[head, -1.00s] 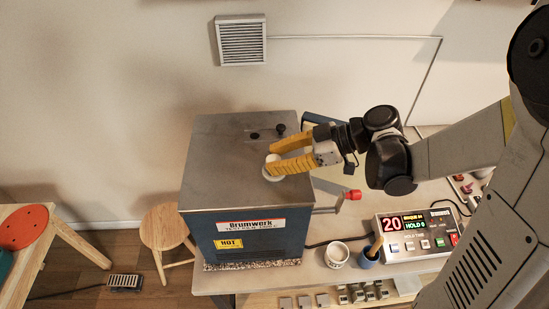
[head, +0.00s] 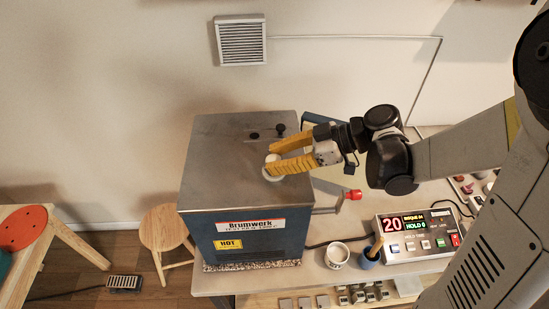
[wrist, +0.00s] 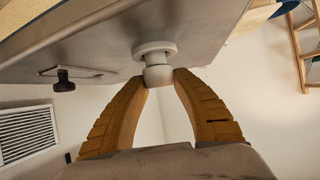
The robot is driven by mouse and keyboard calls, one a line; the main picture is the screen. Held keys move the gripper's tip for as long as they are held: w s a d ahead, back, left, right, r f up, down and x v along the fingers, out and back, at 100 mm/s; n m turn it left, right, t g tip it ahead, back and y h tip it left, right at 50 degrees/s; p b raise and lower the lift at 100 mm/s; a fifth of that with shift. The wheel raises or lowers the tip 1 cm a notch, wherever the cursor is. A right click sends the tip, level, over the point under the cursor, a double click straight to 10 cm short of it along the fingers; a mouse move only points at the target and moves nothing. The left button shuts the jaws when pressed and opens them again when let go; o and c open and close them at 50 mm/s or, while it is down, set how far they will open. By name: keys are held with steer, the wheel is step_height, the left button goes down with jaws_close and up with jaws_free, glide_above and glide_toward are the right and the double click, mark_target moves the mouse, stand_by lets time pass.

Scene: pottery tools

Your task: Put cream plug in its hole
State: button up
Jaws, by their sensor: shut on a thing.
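The cream plug (head: 273,158) is a pale knob with a wider round flange. It also shows in the wrist view (wrist: 156,52). My gripper (head: 269,163) is shut on the plug's knob, with one yellow finger on each side, at the right part of the kiln's grey lid (head: 222,165). The flange is at or just above the lid; I cannot tell if they touch. A small dark hole (head: 254,136) shows in the lid, farther back and left of the plug. I cannot see whether anything lies under the flange.
A black knob (head: 280,130) stands on the lid behind my gripper. A red-ended handle (head: 353,195) sticks out at the kiln's right. A controller box (head: 417,235), white cup (head: 337,256) and blue pot (head: 369,258) stand on the bench. The lid's left part is clear.

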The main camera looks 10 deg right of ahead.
steer(key=shift+f+b, duration=0.6)
steer(key=o, duration=0.8)
steer(key=p+v, duration=0.3)
steer(key=v, duration=0.8)
stand_by(0.5)
